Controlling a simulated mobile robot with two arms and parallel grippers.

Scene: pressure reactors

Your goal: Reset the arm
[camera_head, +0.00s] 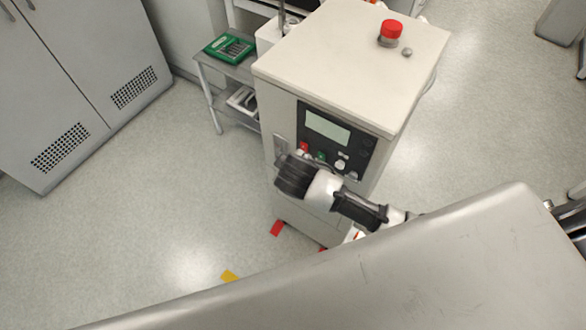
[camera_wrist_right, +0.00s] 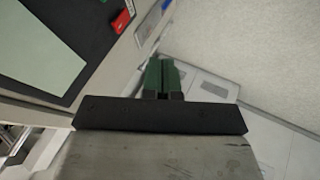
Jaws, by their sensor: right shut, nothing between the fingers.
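My right arm comes in from the right in the head view, and its dark wrist is in front of the control panel of a white cabinet-like unit (camera_head: 330,55). The right gripper (camera_head: 281,147) is at the left edge of that panel; its tips are small and hard to make out there. In the right wrist view the two dark green fingers of the right gripper (camera_wrist_right: 164,68) are together with nothing between them. I cannot tell whether they touch the unit. My left gripper is in neither view.
The panel has a screen (camera_head: 327,126), a red button (camera_head: 304,147) and a green button (camera_head: 321,156). A red knob (camera_head: 391,29) stands on the unit's top. A shelf cart (camera_head: 215,68) with a green tray (camera_head: 229,48) is beside it. Grey cabinets (camera_head: 70,70) stand left; floor between is clear.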

